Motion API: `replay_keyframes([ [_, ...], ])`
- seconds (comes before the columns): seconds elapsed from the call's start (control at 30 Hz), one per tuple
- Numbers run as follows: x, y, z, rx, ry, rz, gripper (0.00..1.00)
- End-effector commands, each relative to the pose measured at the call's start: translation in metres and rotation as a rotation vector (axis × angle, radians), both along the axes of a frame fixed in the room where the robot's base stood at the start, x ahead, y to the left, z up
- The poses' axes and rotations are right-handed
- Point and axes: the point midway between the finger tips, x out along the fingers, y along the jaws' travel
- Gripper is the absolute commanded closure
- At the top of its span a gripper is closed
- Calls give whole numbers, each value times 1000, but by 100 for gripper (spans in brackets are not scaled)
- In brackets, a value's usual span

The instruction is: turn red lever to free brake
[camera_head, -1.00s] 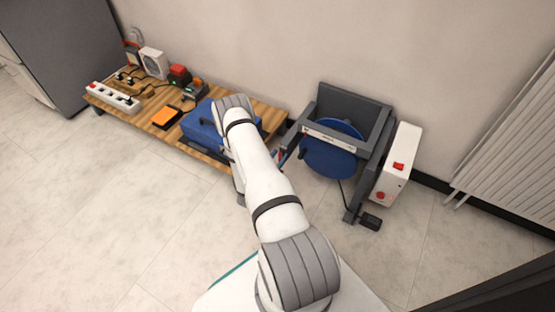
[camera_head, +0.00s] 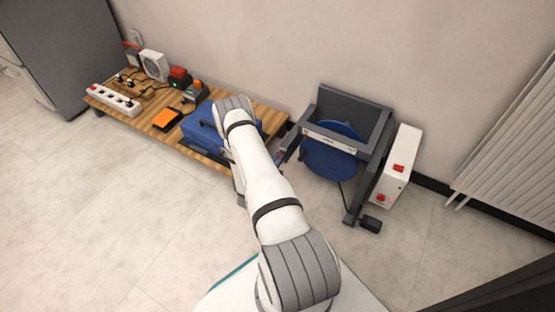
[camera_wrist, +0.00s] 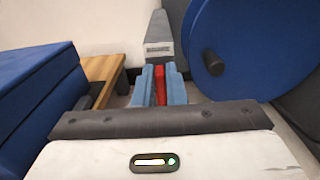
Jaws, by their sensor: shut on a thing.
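The red lever (camera_wrist: 159,84) shows in the wrist view between the two light-blue fingers of my gripper (camera_wrist: 160,82), which is shut on it. Just beyond it is a grey block (camera_wrist: 158,40) with a label too small to read. The blue disc (camera_wrist: 250,45) stands to the right of my gripper. In the head view the blue disc (camera_head: 330,152) sits in a dark grey frame (camera_head: 352,104). My arm reaches to the frame's left side, and it hides most of my gripper there.
A low wooden table (camera_head: 142,118) holds a blue case (camera_head: 200,130), an orange box (camera_head: 167,117) and a power strip (camera_head: 113,98). A white box with red buttons (camera_head: 397,165) stands right of the frame, and a black pedal (camera_head: 371,224) lies on the floor. A radiator (camera_head: 508,165) is at the right.

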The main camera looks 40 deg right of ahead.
Motion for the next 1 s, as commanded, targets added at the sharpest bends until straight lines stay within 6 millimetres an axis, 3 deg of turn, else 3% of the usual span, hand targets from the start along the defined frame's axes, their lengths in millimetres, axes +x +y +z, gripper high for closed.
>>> replay_keyframes([
  [0.37,0,-3,-3,-43,119,-5,100],
  [1.0,8,0,-9,-260,660,-11,100],
])
